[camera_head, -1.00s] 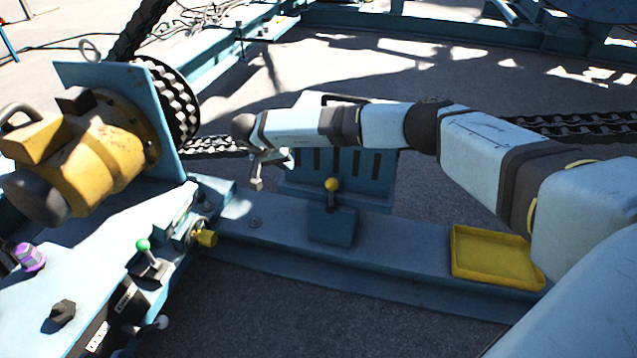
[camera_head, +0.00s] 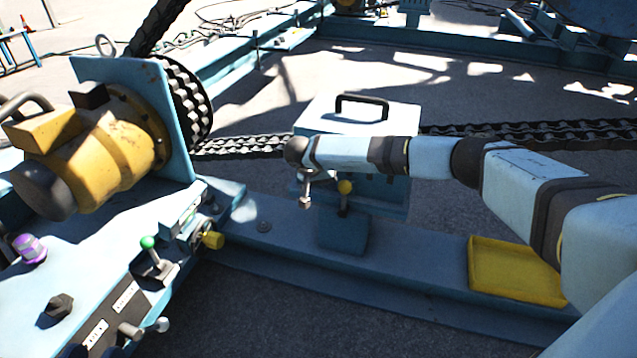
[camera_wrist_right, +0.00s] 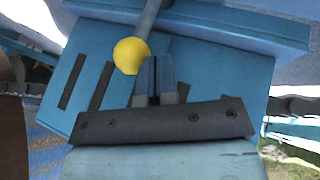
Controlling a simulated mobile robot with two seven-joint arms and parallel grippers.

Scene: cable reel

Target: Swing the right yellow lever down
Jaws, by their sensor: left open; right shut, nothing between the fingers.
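The right yellow lever has a yellow ball knob (camera_head: 345,187) on a dark stem. It stands upright on a blue block (camera_head: 343,235) on the blue beam. The knob shows large in the right wrist view (camera_wrist_right: 131,56), with its grey rod running up from it. My right gripper (camera_head: 305,203) is shut and empty, just left of the knob in the head view. In the wrist view its closed fingers (camera_wrist_right: 154,70) are right beside the knob, on its right; I cannot tell whether they touch. My left gripper is not in view.
A blue box with a white lid (camera_head: 325,118) and black handle stands behind the lever. A yellow tray (camera_head: 515,268) lies on the beam to the right. A console with a green-knobbed lever (camera_head: 148,243) and yellow motor (camera_head: 100,150) stand left. A chain (camera_head: 530,135) runs behind.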

